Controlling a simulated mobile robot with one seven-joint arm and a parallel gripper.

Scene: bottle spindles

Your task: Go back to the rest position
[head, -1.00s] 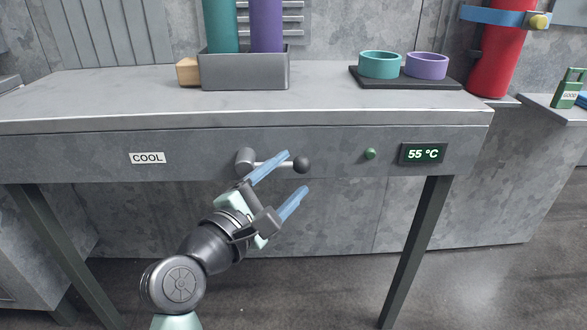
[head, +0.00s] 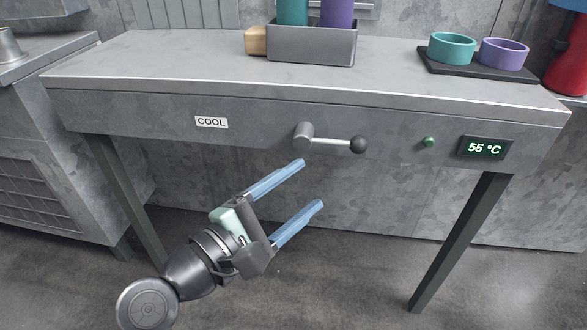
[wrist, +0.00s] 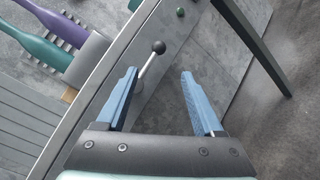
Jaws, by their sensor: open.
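My gripper (head: 312,183) is open and empty, its two blue fingers spread apart below the front edge of the table in the head view. In the wrist view my gripper (wrist: 162,98) also shows nothing between its fingers. The lever (head: 335,143) with a black ball knob sticks out from the table's front panel, pointing right, above and apart from the fingers. In the wrist view the lever (wrist: 150,62) shows beyond the fingertips, near the left finger.
The metal table (head: 190,72) carries a grey box (head: 310,45) holding a teal and a purple bottle. A black tray (head: 475,70) bears a teal cup and a purple cup. The panel has a COOL label, a green button (head: 428,141) and a display (head: 485,148) reading 55 °C. Floor below is clear.

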